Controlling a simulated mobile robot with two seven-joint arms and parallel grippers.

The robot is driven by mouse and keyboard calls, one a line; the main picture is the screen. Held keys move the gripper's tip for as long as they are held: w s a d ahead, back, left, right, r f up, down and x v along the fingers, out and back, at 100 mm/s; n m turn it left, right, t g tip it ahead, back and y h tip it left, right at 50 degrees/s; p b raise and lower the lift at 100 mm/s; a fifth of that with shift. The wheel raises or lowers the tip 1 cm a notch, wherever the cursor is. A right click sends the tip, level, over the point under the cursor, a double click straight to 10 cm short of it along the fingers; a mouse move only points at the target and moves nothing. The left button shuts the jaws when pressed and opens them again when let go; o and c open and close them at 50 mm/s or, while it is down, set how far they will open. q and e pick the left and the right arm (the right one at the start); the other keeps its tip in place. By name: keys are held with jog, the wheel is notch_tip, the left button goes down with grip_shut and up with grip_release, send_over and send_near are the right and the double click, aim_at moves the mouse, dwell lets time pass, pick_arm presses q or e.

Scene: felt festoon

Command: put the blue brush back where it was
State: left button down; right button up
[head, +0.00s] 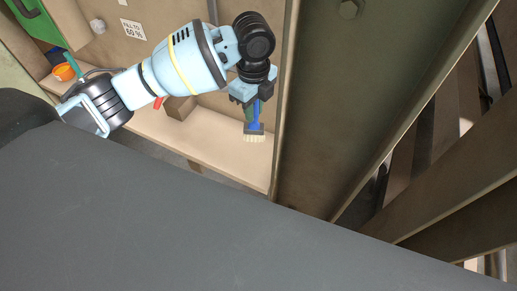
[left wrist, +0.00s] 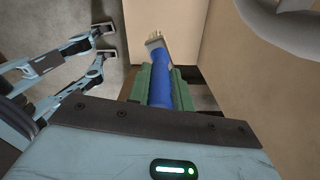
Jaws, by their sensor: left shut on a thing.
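The blue brush (head: 255,127) hangs from my left gripper (head: 249,104) in the head view, its pale bristles pointing down. The gripper is shut on its blue handle. In the left wrist view the blue brush (left wrist: 163,82) runs away from the camera between the green finger pads of my left gripper (left wrist: 160,78), with its bristle end farthest off. The brush is in front of a light wooden shelf (head: 218,148), near its right end; I cannot tell whether the bristles touch it.
A brown block (head: 180,108) and a red item (head: 158,103) are on the shelf, partly behind my arm. An orange bowl (head: 64,72) is at the far left. A printed label (head: 132,29) is on the back wall. A tall upright panel (head: 325,110) stands right of the brush.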

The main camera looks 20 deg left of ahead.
aim_at(254, 135)
pick_arm(q)
jog(key=shift+s+f, duration=0.1)
jog(key=shift+f, duration=0.05)
jog(key=shift+f+b, duration=0.3)
jog(key=shift+f, duration=4.5)
jog(key=c, duration=1.3)
grip_release()
jog(key=shift+f, duration=0.15)
jog(key=shift+o, duration=0.2)
notch_tip(254, 135, up, 12)
jog(key=shift+r+p, duration=0.15)
jog(key=shift+p, duration=0.3)
